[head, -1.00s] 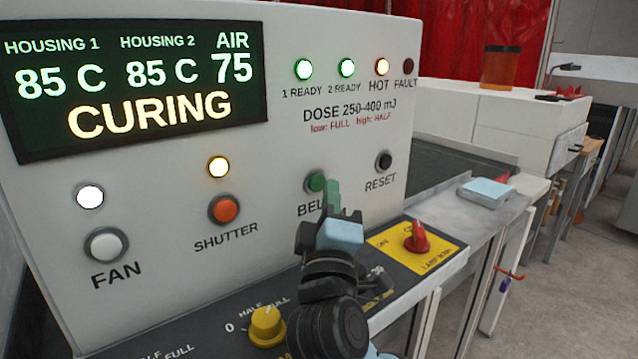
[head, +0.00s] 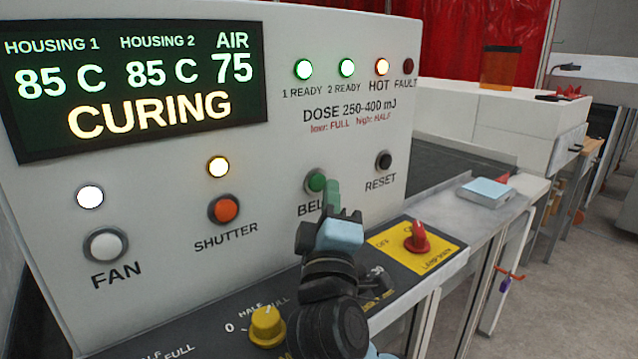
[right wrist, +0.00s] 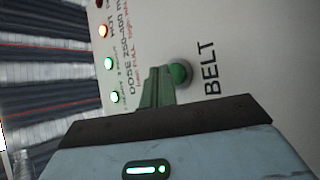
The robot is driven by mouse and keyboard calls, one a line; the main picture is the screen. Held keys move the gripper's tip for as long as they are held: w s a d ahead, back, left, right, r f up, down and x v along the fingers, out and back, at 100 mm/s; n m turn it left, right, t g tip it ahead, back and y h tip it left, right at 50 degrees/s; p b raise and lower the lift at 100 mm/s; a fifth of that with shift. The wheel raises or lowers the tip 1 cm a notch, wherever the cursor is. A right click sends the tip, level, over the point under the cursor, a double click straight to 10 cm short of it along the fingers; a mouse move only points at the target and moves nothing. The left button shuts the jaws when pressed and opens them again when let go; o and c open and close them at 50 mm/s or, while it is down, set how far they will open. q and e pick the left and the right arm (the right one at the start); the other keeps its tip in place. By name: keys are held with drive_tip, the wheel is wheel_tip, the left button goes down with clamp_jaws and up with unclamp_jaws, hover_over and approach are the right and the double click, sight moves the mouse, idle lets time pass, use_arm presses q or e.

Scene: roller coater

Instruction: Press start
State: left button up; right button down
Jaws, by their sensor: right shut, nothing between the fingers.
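The grey control panel (head: 290,170) fills the left and middle of the head view. Its display (head: 135,85) reads CURING, with both housings at 85 C and air at 75. No button label reading START is visible. The green BELT button (head: 316,182) is on the panel's right part and also shows in the right wrist view (right wrist: 181,74). My right gripper (head: 332,195) is shut and empty, its green fingertips just in front of and right of the BELT button. In the right wrist view the fingertips overlap the button's left edge; I cannot tell whether they touch it.
A white FAN button (head: 106,245), orange SHUTTER button (head: 224,209) and black RESET button (head: 383,161) are also on the panel. A yellow knob (head: 267,326) and a red switch (head: 418,240) stand on the ledge below. A light-blue block (head: 487,190) lies on the bench.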

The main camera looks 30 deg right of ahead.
use_arm(q)
drive_tip(key=shift+f, duration=0.1)
use_arm(e)
drive_tip(key=shift+w, duration=0.1)
use_arm(q)
drive_tip(key=shift+s+f, duration=0.15)
use_arm(e)
drive_tip(key=shift+w, duration=0.35)
drive_tip(key=shift+w, duration=0.15)
idle(0.4)
use_arm(q)
drive_tip(key=shift+s+f+b, duration=0.2)
drive_tip(key=shift+s+b, duration=0.15)
drive_tip(key=shift+b, duration=0.05)
use_arm(e)
drive_tip(key=shift+r, duration=0.25)
idle(0.4)
use_arm(q)
drive_tip(key=shift+w+d, duration=0.1)
drive_tip(key=shift+w, duration=0.05)
use_arm(e)
drive_tip(key=shift+f, duration=0.2)
idle(0.4)
use_arm(q)
drive_tip(key=shift+f, duration=0.15)
use_arm(e)
drive_tip(key=shift+a, duration=0.25)
drive_tip(key=shift+s+f, duration=0.1)
drive_tip(key=shift+s, duration=0.1)
